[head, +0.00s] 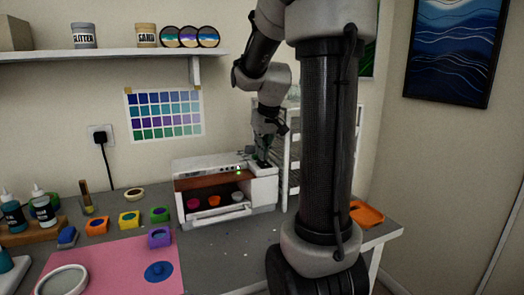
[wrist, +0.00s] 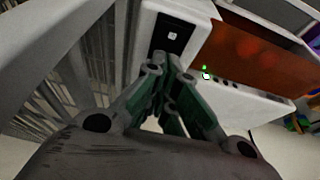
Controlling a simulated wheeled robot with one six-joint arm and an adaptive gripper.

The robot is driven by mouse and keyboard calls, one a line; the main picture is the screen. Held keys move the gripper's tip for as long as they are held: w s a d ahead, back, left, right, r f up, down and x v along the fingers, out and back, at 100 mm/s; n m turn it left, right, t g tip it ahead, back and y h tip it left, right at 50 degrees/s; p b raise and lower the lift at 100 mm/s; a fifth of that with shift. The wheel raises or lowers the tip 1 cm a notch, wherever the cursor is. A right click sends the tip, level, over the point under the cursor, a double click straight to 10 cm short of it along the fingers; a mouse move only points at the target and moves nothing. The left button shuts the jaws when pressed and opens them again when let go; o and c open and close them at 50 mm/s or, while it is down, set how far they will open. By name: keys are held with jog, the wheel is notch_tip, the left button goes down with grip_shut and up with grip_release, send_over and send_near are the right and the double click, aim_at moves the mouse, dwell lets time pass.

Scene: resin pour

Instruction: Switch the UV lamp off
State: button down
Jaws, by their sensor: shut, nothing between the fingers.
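The UV lamp (head: 185,167) is a white box with an orange-brown window and an open front slot with small coloured cups inside. In the wrist view its white housing (wrist: 146,38) carries a black panel (wrist: 170,47) with a small white mark on it. A small green light (wrist: 204,69) glows beside the orange window. My gripper (wrist: 170,62) is shut and empty, its fingertips over the lower edge of the black panel. In the head view my gripper (head: 262,162) is at the lamp's top right end. Whether the tips touch the panel cannot be told.
A white rack (head: 293,150) stands right behind the lamp, close to my gripper. An orange tray (head: 368,214) lies at the right. A pink mat (head: 110,262), coloured moulds and bottles fill the left of the table. A shelf (head: 110,54) hangs above.

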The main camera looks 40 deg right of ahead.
jog(key=shift+f, duration=0.1)
jog(key=shift+w+f+g, duration=0.2)
jog(key=shift+f+g, duration=0.1)
jog(key=shift+g, duration=0.2)
jog(key=shift+s, duration=0.1)
jog(key=shift+s+a+r, duration=0.2)
jog(key=shift+s+r, duration=0.1)
jog(key=shift+s, duration=0.4)
